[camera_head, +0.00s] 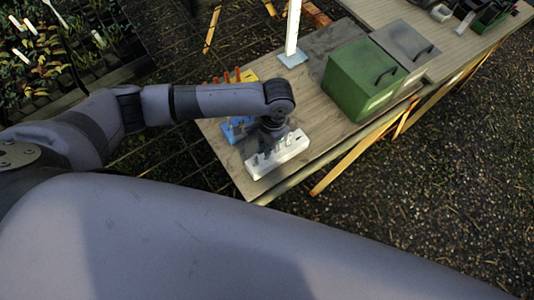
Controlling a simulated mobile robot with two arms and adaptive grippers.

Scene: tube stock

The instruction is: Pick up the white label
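My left gripper (272,132) points down over the wooden table's near left corner, just behind a white block (278,158) with several small upright pieces in it. Its fingers are mostly hidden under the wrist, so I cannot tell whether they hold anything. I cannot make out a white label for certain at the gripper. Slim white label-like strips (30,27) show among the plants at the upper left. My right gripper is out of view.
A blue block (236,132) and a yellow block (246,75) with orange pieces sit by the gripper. A white post (292,28) stands behind. A green box (358,80) and a grey box (404,44) stand to the right. The table between has bare room.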

